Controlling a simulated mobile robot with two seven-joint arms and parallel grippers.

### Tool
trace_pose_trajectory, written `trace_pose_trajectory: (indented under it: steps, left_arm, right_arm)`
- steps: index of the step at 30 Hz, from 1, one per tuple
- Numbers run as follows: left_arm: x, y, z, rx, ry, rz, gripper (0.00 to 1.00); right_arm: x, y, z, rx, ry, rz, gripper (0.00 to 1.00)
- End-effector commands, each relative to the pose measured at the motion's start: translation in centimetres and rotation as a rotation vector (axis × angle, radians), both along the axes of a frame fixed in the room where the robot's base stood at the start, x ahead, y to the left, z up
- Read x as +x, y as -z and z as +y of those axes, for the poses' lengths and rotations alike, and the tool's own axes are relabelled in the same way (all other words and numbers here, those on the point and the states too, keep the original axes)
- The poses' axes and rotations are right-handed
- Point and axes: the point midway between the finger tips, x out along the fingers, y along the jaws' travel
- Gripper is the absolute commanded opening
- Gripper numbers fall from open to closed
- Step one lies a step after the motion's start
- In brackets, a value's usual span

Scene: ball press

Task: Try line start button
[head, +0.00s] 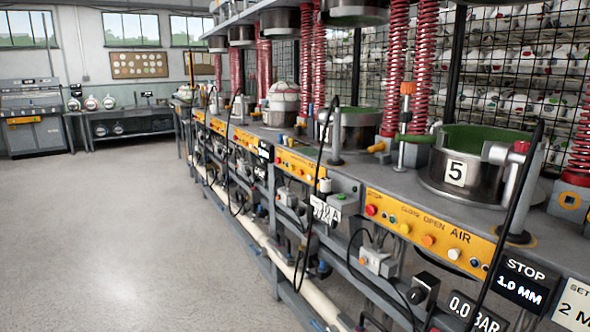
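Neither of my grippers shows in the head view. A row of ball presses runs from the right front to the back left. The nearest yellow panel (428,232) reads "CLOSE OPEN AIR" and carries a red button (371,210), an orange button (428,240) and a white button (454,254). A grey box (378,262) with small buttons hangs below it. A black box with a round knob (424,284) hangs to its right. No label reading line start is legible, so I cannot tell which button it is.
The nearest press mould (462,168) is marked 5, with red springs (422,60) behind it. A "STOP 1.0 MM" sign (522,282) and a "0.0 BAR" display (474,313) are at lower right. Black hoses hang along the front. The floor (110,230) at left is clear.

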Motion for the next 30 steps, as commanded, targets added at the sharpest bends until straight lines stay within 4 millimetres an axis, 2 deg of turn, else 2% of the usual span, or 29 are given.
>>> trace_pose_trajectory:
  steps: [14, 23, 30]
  left_arm:
    - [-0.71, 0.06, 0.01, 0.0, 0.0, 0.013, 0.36]
    - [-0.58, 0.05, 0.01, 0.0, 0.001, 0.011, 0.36]
    - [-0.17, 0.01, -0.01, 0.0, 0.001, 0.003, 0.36]
  right_arm:
    - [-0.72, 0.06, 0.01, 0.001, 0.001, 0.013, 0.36]
    - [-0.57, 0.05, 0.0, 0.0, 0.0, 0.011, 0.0]
    - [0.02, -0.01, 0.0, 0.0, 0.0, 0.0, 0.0]
